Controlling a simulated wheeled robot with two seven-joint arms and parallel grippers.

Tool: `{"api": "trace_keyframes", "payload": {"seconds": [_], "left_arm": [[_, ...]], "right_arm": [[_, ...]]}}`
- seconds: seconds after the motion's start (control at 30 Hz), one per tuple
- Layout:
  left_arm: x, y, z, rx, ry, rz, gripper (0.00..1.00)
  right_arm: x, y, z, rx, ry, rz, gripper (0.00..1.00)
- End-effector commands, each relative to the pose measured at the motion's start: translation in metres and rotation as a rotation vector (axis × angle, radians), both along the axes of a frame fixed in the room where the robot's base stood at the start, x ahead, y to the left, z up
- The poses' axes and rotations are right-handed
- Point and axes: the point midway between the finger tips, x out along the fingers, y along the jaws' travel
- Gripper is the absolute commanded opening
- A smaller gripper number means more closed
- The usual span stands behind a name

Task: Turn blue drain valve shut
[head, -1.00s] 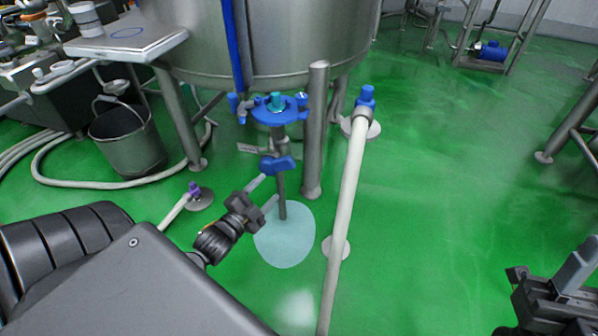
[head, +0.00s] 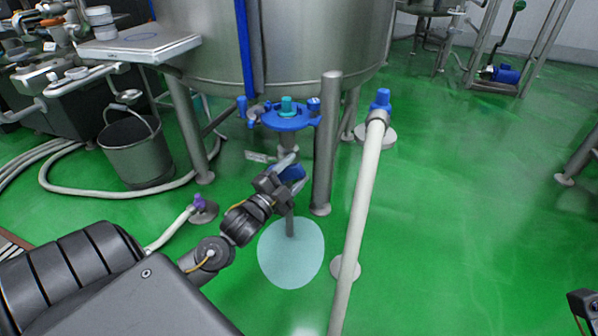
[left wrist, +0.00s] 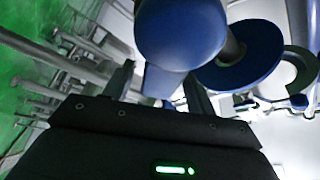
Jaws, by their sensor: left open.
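The blue drain valve handle (head: 291,174) sits on the thin vertical pipe under the steel tank, partly hidden by my left gripper. My left gripper (head: 289,167) is open, with its fingers at the handle. In the left wrist view the rounded blue handle (left wrist: 180,35) looms large between and beyond the open fingers (left wrist: 158,82). Whether the fingers touch it I cannot tell. A pale puddle (head: 291,255) lies on the floor below the pipe. A dark piece of my right gripper (head: 582,302) shows at the lower right edge; its jaws are unclear.
The tank (head: 270,50) stands above, with a blue flange (head: 286,118) over the valve. A tank leg (head: 326,150) and a white hose (head: 358,200) stand to the right. A bucket (head: 138,153) is at left. Green floor at right is open.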

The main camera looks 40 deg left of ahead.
Motion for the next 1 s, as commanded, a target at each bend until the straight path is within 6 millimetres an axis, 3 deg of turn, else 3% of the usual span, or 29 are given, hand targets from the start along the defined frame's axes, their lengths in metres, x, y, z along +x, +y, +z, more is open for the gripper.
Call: {"api": "trace_keyframes", "payload": {"seconds": [0.2, 0.53, 0.9, 1.0], "left_arm": [[0.019, 0.000, 0.003, -0.001, 0.000, -0.001, 0.56], [0.022, 0.000, 0.004, -0.001, 0.001, 0.000, 0.56], [0.022, 0.000, 0.004, -0.001, 0.001, 0.000, 0.08], [0.022, 0.000, 0.004, -0.001, 0.001, 0.000, 0.00]], "right_arm": [[-0.002, 0.004, 0.000, -0.007, -0.019, 0.015, 0.36], [-0.004, 0.005, 0.004, -0.003, -0.027, 0.018, 0.36], [-0.004, 0.004, 0.004, 0.002, -0.025, 0.017, 0.36], [-0.004, 0.004, 0.004, 0.002, -0.025, 0.017, 0.36]]}}
